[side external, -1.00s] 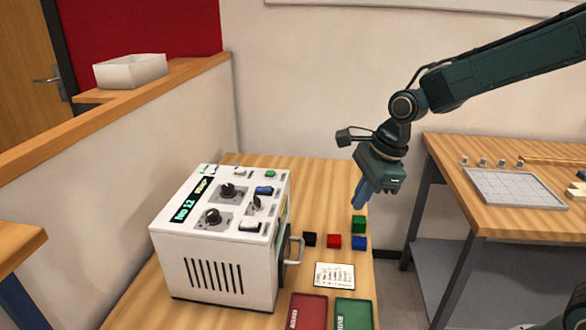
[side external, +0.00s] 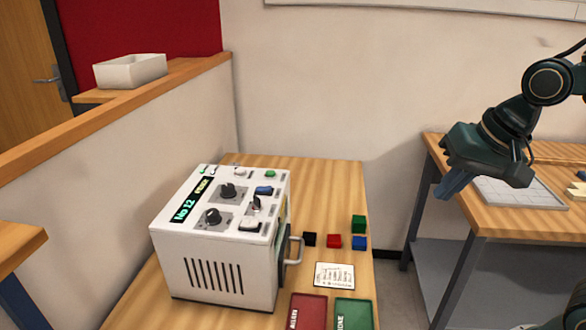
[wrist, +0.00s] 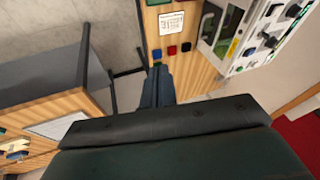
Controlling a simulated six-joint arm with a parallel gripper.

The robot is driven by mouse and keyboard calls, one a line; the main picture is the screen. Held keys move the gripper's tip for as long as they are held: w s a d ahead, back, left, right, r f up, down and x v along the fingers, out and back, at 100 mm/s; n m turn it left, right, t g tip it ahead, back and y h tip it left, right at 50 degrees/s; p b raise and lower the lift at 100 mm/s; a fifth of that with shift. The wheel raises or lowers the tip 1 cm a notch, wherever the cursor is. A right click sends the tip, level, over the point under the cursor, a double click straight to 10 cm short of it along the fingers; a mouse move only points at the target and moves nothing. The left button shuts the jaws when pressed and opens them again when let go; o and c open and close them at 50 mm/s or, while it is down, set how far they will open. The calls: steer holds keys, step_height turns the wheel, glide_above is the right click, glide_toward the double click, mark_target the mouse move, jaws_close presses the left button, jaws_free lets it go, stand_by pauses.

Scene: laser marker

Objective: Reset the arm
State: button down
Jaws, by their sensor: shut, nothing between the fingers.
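My gripper (side external: 452,184) is at the right of the side external view, in the air beside the right-hand table. Its blue fingers are shut with nothing between them. In the wrist view the closed fingers (wrist: 158,88) point toward the work table. The white laser marker (side external: 222,240) stands on that table, with knobs on top and a lit display reading "No 12". Black (side external: 310,239), red (side external: 334,241), blue (side external: 359,243) and green (side external: 358,224) cubes sit to its right, well away from my gripper.
A printed card (side external: 334,275), a red tray (side external: 307,312) and a green tray (side external: 354,314) lie at the table's front. The right-hand table (side external: 500,220) holds a pale gridded plate (side external: 540,195). A white bin (side external: 130,71) stands on the back-left ledge. A gap separates the two tables.

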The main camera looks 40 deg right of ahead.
steer(key=s+d+n, duration=0.1)
steer(key=s+n, duration=0.6)
steer(key=shift+s+d+t+h, duration=0.15)
steer(key=shift+s+t+h, duration=0.15)
steer(key=shift+t, duration=0.1)
steer(key=shift+w, duration=0.1)
stand_by(0.5)
